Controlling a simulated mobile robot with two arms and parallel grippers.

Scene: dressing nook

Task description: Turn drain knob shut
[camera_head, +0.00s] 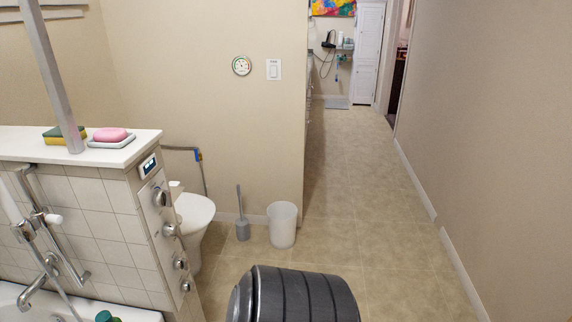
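Several round metal knobs are mounted in a column on the narrow end panel (151,206) of the tiled half wall, at the left. The top knob (159,197) sits below a small display. Below it are a second knob (169,230), a third knob (180,263) and a lowest knob (185,286). I cannot tell which one is the drain knob, or whether it is open or shut. Neither of my grippers is in view.
A bathtub (90,310) with a mixer tap (45,270) lies at the lower left. Soap (110,134) and a sponge (62,135) rest on the half wall. Behind it stand a toilet (195,215), brush (242,228) and white bin (282,225). The corridor floor (365,190) is clear.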

